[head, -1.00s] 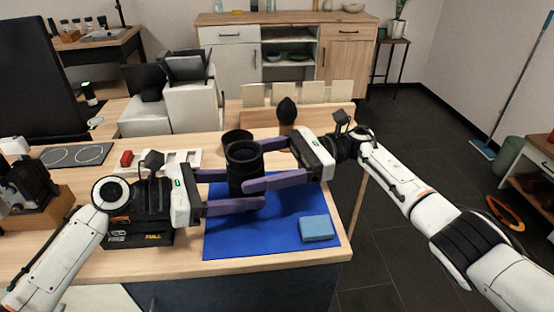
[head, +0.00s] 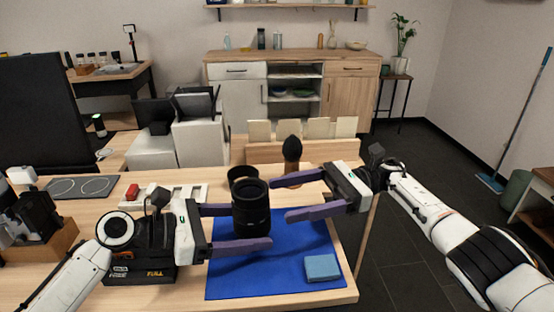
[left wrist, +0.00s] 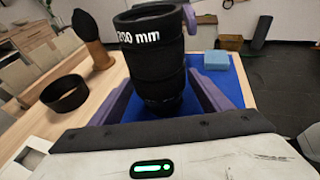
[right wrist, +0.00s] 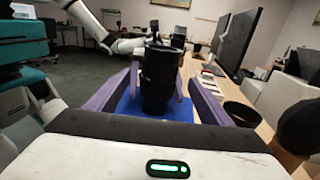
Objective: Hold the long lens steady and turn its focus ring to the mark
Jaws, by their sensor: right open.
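The long black lens (head: 251,208) stands upright at the blue mat (head: 225,284). The left wrist view shows it close up, with white "200 mm" lettering (left wrist: 155,60); the focus mark cannot be made out. My left gripper (head: 260,228) reaches in low from the left, one finger behind the lens and one in front, shut on its lower part; the contact itself is partly hidden. My right gripper (head: 288,202) is open and empty just right of the lens. The lens also shows between its fingers in the right wrist view (right wrist: 157,85).
A blue cloth (head: 322,267) lies at the mat's front right. A black ring-shaped cup (head: 243,176) and a dark-topped wooden item (head: 292,153) stand behind the lens. A black box (head: 140,270) and a slotted white tray (head: 190,194) are left. The right table edge is close.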

